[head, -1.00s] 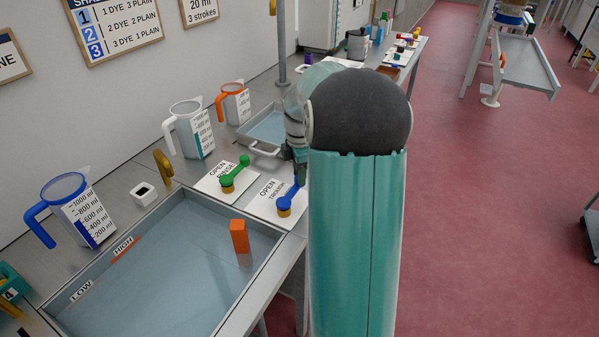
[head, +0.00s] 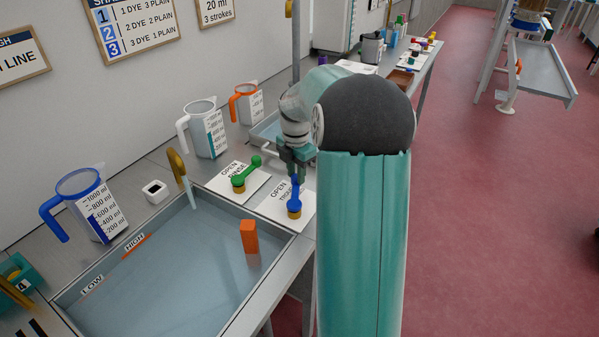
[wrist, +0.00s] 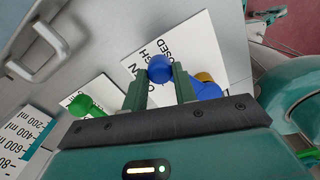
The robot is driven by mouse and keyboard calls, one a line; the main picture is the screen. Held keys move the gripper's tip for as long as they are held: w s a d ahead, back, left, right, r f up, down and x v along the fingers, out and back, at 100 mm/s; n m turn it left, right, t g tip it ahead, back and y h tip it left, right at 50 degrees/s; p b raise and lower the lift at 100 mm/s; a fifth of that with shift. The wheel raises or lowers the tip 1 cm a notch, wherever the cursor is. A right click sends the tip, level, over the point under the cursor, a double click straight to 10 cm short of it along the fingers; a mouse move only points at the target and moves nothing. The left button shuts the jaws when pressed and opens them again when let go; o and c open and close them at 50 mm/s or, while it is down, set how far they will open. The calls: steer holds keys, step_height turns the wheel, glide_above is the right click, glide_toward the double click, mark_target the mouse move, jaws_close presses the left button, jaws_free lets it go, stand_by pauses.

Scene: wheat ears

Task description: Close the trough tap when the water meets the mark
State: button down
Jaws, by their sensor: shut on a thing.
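The blue trough tap handle (head: 295,199) stands on a white card at the trough's right end, with a brass base. My gripper (head: 294,172) is shut on the handle's blue knob; the wrist view shows the knob (wrist: 160,68) between my two green fingers (wrist: 159,85). The trough (head: 262,307) holds bluish water (head: 170,275). A pale stream (head: 190,194) falls from the brass spout (head: 177,165) into it. The HIGH mark (head: 134,243) and LOW mark (head: 92,286) are on the far wall. I cannot tell exactly where the water meets that wall.
An orange block (head: 249,236) stands in the trough. The green rinse tap (head: 246,175) is left of the blue one. Jugs with blue (head: 80,190), white (head: 203,125) and orange (head: 246,103) handles stand behind. A small white box (head: 155,190) sits by the spout.

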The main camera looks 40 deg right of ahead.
steer(key=c, duration=1.1)
jaws_free()
step_height(320, 180, up, 14)
steer(key=shift+f, duration=0.1)
